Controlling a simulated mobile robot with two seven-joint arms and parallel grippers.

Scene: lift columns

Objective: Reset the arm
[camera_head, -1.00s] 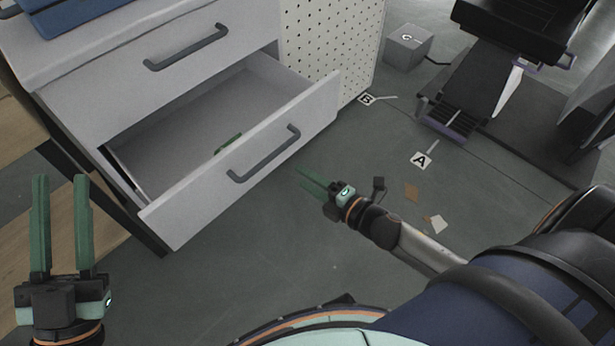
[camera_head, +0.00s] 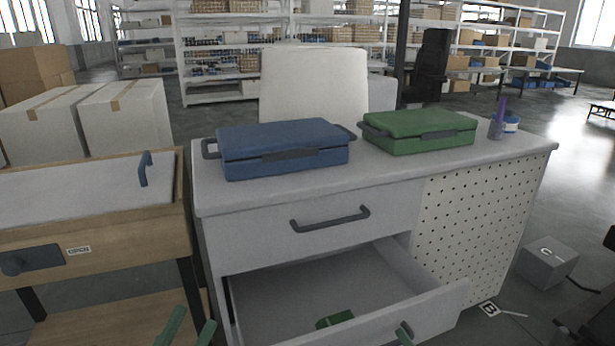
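My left gripper (camera_head: 193,320) shows at the bottom edge, left of the open drawer. Only its two green fingers are in view; they are apart with nothing seen between them. A small green item (camera_head: 335,319) lies in that drawer. The upper drawer (camera_head: 270,231) is shut.
A blue case (camera_head: 283,165) and a green case (camera_head: 420,145) lie on the cabinet top. A wooden-framed table (camera_head: 130,240) stands at left, close to the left gripper. A grey box (camera_head: 547,263) sits on the floor at right.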

